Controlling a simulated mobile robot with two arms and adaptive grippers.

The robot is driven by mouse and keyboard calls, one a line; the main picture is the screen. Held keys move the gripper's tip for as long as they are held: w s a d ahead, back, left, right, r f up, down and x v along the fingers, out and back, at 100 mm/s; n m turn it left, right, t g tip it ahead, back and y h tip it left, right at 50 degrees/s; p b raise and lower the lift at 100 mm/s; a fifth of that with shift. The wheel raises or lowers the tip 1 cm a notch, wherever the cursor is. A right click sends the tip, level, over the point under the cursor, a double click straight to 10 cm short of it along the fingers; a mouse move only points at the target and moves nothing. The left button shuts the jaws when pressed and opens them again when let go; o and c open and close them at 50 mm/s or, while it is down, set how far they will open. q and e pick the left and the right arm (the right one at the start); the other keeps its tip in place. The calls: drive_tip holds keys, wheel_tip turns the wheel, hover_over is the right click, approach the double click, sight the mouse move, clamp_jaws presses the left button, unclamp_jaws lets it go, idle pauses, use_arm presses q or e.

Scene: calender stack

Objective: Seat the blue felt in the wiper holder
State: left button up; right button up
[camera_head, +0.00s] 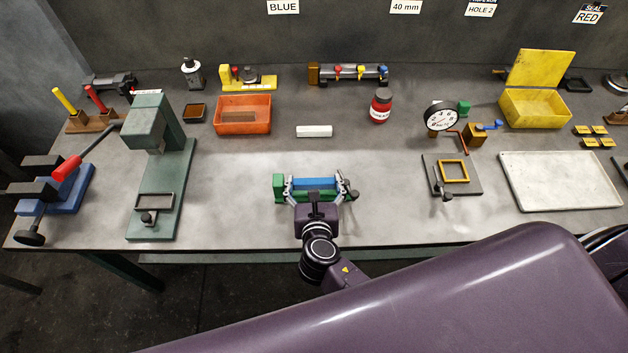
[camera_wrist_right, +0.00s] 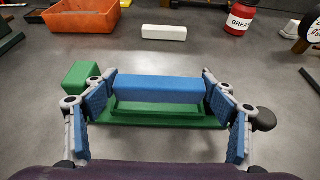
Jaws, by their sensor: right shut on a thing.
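The blue felt (camera_head: 314,183) is a long bar lying crosswise at the front middle of the table; it also shows in the right wrist view (camera_wrist_right: 158,88). The wiper holder (camera_head: 279,187) is green, with a block at its left end and a dark knob at its right; it also shows in the wrist view (camera_wrist_right: 150,119). My right gripper (camera_head: 315,187) is shut on the felt, one finger at each end. The felt lies at the holder, behind its low front wall. I cannot tell whether its underside touches the holder's bottom. My left gripper is not in view.
A white bar (camera_head: 314,131) lies behind the holder. An orange bin (camera_head: 243,128), a green press (camera_head: 155,190) and a red grease jar (camera_head: 380,106) stand around. A dial gauge (camera_head: 440,117) and a white tray (camera_head: 560,190) are right. A wall sign (camera_head: 283,7) reads BLUE.

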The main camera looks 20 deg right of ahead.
drive_tip(key=shift+f+b, duration=0.65)
drive_tip(key=shift+f, duration=0.35)
drive_tip(key=o, duration=1.2)
drive_tip(key=shift+s, duration=0.1)
drive_tip(key=v, duration=1.2)
